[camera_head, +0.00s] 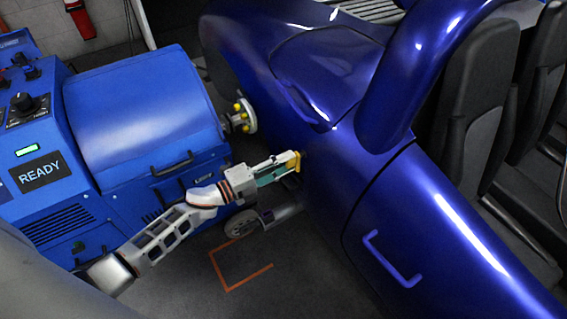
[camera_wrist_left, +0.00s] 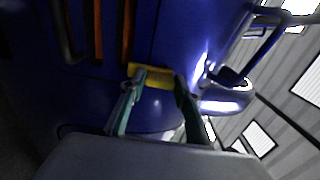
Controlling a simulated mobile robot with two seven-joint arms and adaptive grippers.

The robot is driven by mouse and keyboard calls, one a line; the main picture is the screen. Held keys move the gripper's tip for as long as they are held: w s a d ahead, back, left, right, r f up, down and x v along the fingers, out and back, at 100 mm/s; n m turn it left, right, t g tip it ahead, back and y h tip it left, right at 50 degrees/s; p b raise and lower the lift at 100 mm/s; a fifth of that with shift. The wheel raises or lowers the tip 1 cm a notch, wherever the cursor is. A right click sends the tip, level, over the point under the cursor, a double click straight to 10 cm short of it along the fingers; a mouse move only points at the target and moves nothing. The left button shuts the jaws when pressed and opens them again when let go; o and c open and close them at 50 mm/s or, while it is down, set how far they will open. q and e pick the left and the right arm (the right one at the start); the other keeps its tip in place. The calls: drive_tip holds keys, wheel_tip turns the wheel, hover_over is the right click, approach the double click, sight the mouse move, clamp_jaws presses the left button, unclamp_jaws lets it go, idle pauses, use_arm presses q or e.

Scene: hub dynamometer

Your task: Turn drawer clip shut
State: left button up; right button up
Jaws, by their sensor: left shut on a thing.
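My left gripper (camera_head: 293,163) reaches in from the left, close to the side of the blue car. It is shut on a small yellow piece (camera_head: 295,161), which also shows between the green fingers in the left wrist view (camera_wrist_left: 152,76). I cannot tell whether this piece is the drawer clip or whether it touches the blue surface behind it. A dark handle (camera_head: 173,164) is on the front of the blue dynamometer (camera_head: 140,105), left of the gripper. No drawer clip can be made out for sure. My right gripper is not in view.
The blue car (camera_head: 330,150) fills the right, with a bar handle (camera_head: 392,258) on its side. A hub flange with yellow studs (camera_head: 243,114) stands between dynamometer and car. A small wheel (camera_head: 241,223) is below my gripper. Orange floor marking (camera_head: 232,287) lies on open floor.

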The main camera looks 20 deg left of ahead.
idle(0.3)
use_arm(q)
drive_tip(key=o, duration=1.1)
drive_tip(key=shift+o, duration=0.2)
drive_tip(key=shift+s+a, duration=0.1)
drive_tip(key=v, duration=1.2)
